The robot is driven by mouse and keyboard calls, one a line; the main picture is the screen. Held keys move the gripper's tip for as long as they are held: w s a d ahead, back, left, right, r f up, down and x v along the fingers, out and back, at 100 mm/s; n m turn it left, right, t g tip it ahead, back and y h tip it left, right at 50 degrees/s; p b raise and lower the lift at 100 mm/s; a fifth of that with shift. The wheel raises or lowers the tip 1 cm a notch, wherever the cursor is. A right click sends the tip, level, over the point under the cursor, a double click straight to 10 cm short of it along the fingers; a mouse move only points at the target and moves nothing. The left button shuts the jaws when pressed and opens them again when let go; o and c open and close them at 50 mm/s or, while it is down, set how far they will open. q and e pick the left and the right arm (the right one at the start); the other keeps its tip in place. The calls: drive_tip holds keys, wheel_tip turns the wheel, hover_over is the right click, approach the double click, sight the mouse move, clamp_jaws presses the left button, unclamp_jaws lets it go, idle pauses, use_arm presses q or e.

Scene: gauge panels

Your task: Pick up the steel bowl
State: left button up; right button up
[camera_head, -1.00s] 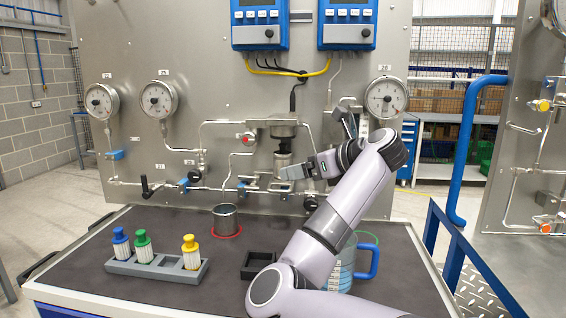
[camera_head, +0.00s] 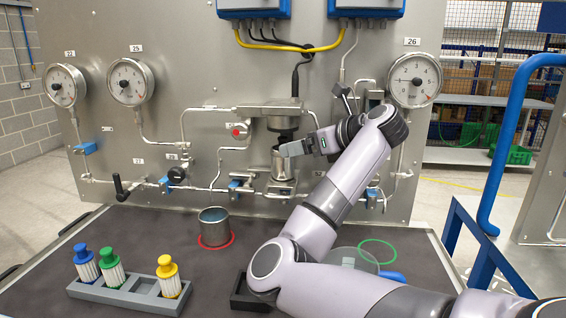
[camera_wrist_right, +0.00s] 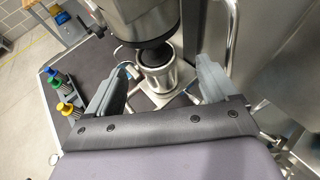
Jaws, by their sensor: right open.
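An open steel cup-shaped bowl (camera_head: 214,226) stands upright on the table inside a red ring. A second steel vessel (camera_head: 281,166) stands on a bracket at the panel, under a dark round fitting (camera_head: 283,134); I cannot tell which one the task names. My right gripper (camera_head: 312,120) is open in front of the panel, with one finger close to the second vessel's top. In the right wrist view this steel vessel (camera_wrist_right: 156,76) lies ahead between the two spread fingers (camera_wrist_right: 160,86), without visible contact. My left gripper is not in view.
A grey rack (camera_head: 128,290) with blue, green and yellow-capped pieces stands front left. A black holder (camera_head: 240,294) and a clear jug with a blue handle (camera_head: 392,276) are partly hidden by my right arm. Pipes and valves line the panel. A green ring (camera_head: 378,250) is right.

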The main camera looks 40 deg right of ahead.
sight(283, 164)
drive_tip(key=x, duration=0.2)
drive_tip(key=p+x, duration=0.1)
drive_tip(key=x, duration=0.3)
drive_tip(key=shift+w+a+f, duration=0.2)
drive_tip(key=shift+a+f, duration=0.1)
drive_tip(key=shift+f, duration=0.15)
drive_tip(key=c, duration=1.2)
drive_tip(key=shift+r, duration=0.1)
